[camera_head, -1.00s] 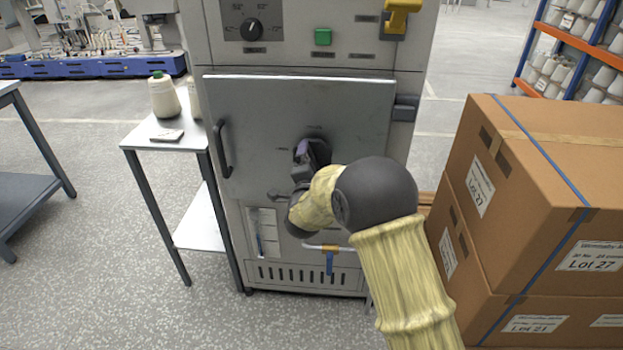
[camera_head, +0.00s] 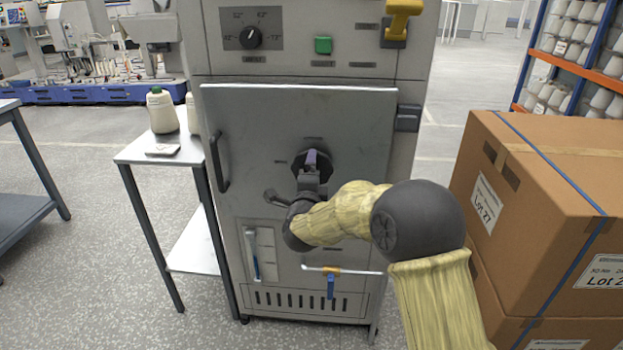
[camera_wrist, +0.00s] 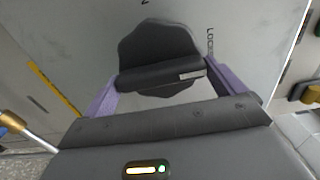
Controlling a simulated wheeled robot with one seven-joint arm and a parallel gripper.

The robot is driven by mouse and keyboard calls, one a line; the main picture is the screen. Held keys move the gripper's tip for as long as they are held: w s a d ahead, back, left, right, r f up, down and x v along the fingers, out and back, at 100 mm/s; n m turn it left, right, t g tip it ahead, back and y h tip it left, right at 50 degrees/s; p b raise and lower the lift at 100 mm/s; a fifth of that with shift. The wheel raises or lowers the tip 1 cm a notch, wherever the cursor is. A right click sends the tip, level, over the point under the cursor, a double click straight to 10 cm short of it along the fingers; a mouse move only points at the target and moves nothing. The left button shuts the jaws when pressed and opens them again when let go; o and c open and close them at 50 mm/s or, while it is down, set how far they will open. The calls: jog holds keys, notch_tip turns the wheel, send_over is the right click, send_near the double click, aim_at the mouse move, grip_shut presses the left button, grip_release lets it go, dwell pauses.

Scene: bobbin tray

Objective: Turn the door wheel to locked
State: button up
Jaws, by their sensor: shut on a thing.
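The door wheel (camera_head: 327,163) is a dark knob in the middle of the grey cabinet door (camera_head: 262,115). In the wrist view the wheel (camera_wrist: 155,42) has a lobed disc and a raised crossbar with a pale mark near its right end. A partly visible label beginning "LOC" (camera_wrist: 210,42) is on the door just right of the wheel. My gripper (camera_head: 311,162) is shut on the wheel's crossbar, with a purple finger at each end in the wrist view (camera_wrist: 160,78). My gripper hides part of the wheel in the head view.
Stacked cartons (camera_head: 545,185) stand close on the right.

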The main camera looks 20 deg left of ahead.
jog(key=shift+a, duration=0.1)
jog(key=o, duration=0.6)
jog(key=v, duration=1.7)
jog(key=shift+s+a+f, duration=0.1)
jog(key=shift+s, duration=0.15)
